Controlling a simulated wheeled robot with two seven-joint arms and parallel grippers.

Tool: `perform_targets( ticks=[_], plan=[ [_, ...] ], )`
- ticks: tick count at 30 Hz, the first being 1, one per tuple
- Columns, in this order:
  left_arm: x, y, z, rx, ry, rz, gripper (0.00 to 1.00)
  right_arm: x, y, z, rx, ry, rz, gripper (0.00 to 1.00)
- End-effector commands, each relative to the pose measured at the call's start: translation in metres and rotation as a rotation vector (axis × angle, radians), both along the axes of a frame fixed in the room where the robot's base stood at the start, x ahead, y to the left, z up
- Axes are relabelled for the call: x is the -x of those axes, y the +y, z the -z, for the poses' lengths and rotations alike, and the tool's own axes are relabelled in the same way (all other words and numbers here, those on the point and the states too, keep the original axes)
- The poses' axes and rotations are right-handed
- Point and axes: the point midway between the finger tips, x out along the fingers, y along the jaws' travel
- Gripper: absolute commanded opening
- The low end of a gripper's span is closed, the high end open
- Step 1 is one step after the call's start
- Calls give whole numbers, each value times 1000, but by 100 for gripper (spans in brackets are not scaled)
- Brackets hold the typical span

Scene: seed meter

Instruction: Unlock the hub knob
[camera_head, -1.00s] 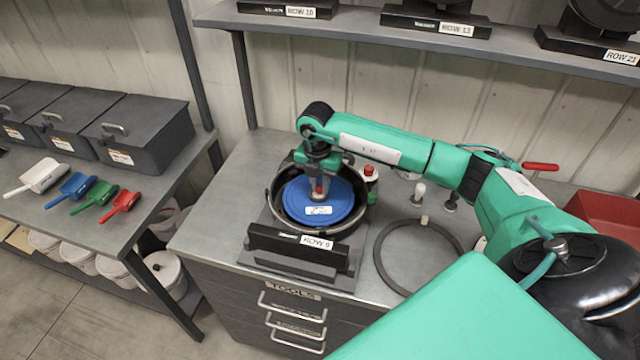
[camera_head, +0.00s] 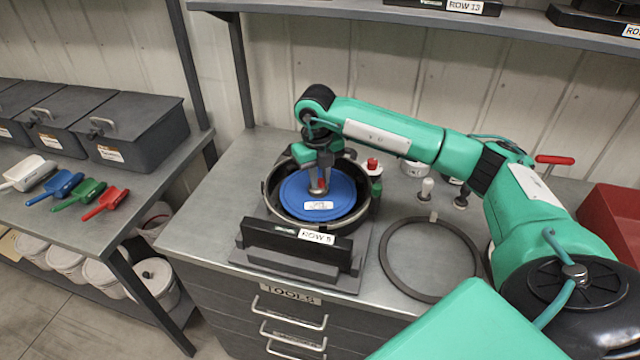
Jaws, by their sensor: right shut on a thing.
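A blue disc (camera_head: 335,190) with a white label lies in the open housing. My right gripper (camera_head: 319,189) points down at the middle of the disc and is shut on the hub knob, which its fingers mostly hide. My left gripper is out of view.
A dark ring (camera_head: 384,262) lies flat on the bench right of the meter. A red-topped bottle (camera_head: 375,170) stands close behind the housing, and small knobbed tools (camera_head: 426,189) stand further right. A red bin (camera_head: 612,225) is at the right edge. Coloured scoops (camera_head: 105,203) lie on the left table.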

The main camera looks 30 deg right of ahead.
Motion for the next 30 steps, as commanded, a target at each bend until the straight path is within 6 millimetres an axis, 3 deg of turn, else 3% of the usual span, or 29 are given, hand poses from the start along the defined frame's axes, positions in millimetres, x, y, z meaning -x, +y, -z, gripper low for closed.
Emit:
perform_targets(
  ticks=[1, 9, 18, 30],
  plan=[
    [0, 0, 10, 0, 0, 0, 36, 0, 0, 4, 0, -3, -42, 0],
    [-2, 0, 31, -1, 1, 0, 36, 0, -1, 3, 1, -3, -292, 0],
    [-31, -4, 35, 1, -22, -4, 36, 0, -1, 1, 1, -3, -508, 0],
    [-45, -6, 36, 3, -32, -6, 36, 1, 0, 0, 0, -2, -637, 0]
  ],
)
